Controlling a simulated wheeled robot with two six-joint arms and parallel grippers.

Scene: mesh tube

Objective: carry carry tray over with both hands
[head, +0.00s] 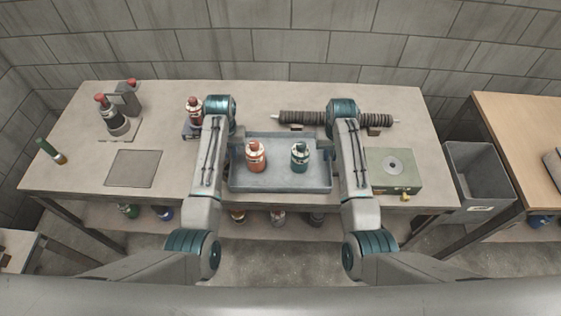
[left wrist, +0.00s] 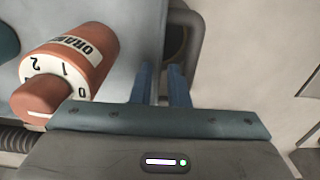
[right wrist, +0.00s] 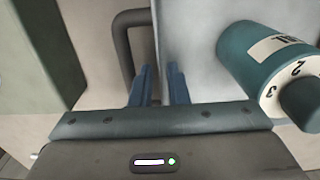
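The grey carry tray (head: 280,186) lies on the workbench with an orange bottle (head: 256,157) and a teal bottle (head: 300,157) upright in it. My left gripper (head: 228,142) is down at the tray's left end. In the left wrist view its fingers (left wrist: 160,70) are a small gap apart at the tray wall and dark handle (left wrist: 196,42). My right gripper (head: 334,142) is likewise at the right end. Its fingers (right wrist: 159,70) are a small gap apart beside the other handle (right wrist: 122,50). Whether either grips its handle is not clear. The orange bottle (left wrist: 66,65) and teal bottle (right wrist: 262,60) show close up.
A green box (head: 393,171) stands just right of the tray. A ribbed dark tube (head: 310,118) lies behind it on supports. A red-brown bottle (head: 194,108) stands at the back left. A grey bin (head: 478,170) stands beyond the right edge.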

